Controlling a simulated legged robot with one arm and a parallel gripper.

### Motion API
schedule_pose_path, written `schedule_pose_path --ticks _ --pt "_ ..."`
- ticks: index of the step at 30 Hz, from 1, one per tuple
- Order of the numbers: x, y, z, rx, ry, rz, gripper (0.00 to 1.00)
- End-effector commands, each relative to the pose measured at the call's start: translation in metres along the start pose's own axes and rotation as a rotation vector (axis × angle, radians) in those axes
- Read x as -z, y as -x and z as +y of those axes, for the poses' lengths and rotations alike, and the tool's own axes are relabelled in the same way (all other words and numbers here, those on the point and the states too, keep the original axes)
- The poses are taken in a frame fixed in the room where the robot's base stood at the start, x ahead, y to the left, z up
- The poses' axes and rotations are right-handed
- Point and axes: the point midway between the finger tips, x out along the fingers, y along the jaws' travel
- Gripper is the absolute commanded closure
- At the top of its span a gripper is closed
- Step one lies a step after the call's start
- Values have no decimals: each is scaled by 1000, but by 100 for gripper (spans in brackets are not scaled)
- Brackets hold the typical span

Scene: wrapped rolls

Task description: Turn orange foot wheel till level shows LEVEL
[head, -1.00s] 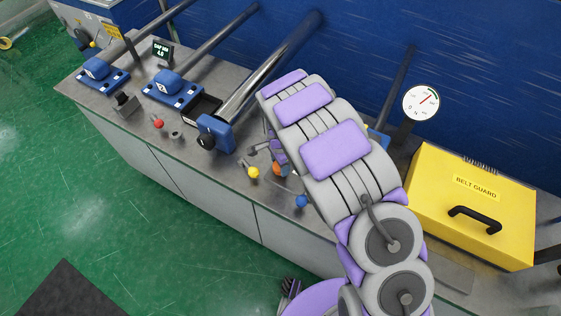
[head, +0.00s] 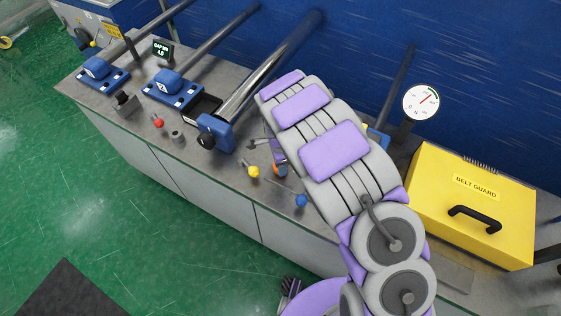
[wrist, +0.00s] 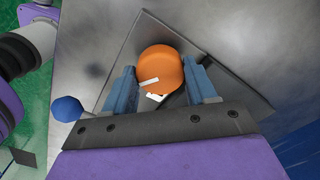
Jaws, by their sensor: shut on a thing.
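The orange foot wheel (wrist: 161,68) sits between the two blue fingers of my gripper (wrist: 163,82) in the wrist view. The fingers are closed on its sides. White marks show on the wheel's near side. My gripper (head: 279,158) is mostly hidden there by my arm. I cannot make out a level or its reading in either view.
A blue-knobbed lever (head: 301,201) and a yellow-knobbed one (head: 253,171) stand close by on the bench. A yellow belt guard (head: 470,205) is at right, with a dial gauge (head: 421,101) behind it. A small display (head: 163,50) stands at the back left.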

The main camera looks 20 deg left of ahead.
Motion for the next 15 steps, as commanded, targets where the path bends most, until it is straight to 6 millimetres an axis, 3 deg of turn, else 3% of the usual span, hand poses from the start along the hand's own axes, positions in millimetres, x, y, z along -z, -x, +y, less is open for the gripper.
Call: schedule_pose_path --ticks 9,15 --pt "-1 1 -2 5 1 -1 18" --pt "1 2 0 5 2 -2 18"
